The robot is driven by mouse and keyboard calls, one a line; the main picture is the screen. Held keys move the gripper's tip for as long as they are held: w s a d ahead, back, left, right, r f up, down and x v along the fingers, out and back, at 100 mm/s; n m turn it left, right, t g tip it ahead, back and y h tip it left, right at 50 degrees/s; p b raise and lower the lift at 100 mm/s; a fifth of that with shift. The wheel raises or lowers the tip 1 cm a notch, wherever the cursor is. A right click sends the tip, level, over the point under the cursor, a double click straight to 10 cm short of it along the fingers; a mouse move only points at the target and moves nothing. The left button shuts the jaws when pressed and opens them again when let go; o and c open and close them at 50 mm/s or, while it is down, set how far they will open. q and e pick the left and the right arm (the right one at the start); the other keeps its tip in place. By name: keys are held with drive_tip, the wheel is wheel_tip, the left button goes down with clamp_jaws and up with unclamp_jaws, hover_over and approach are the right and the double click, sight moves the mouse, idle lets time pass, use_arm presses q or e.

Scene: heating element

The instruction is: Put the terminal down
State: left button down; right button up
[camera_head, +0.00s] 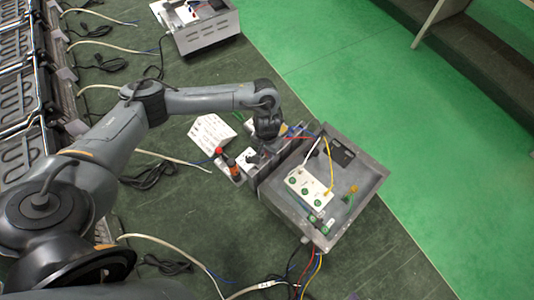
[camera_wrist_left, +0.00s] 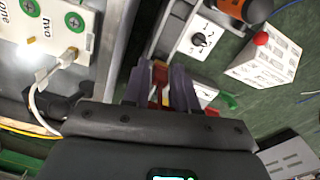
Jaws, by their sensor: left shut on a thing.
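My left gripper (camera_head: 268,130) is beside the left edge of the open grey metal box (camera_head: 350,222), and its fingertips are hard to make out in the head view. In the left wrist view its two purple-grey fingers (camera_wrist_left: 158,78) are closed around a small red and yellowish piece (camera_wrist_left: 159,72), which looks like the terminal. The fingers hide much of it, and I cannot tell whether it touches anything below. The white terminal block (camera_head: 309,187) with green round contacts sits inside the box; it also shows in the left wrist view (camera_wrist_left: 50,28). My right gripper is out of view.
A panel with a black knob (camera_wrist_left: 199,39) and an orange-and-black-handled tool (camera_head: 232,167) are left of the box. Wires run into the box. Another grey unit (camera_head: 203,28) stands at the back. Green floor is clear to the right.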

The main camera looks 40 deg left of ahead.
use_arm(q)
wheel_tip(320, 180, down, 2)
drive_tip(key=shift+f, duration=0.15)
drive_tip(key=shift+f, duration=0.3)
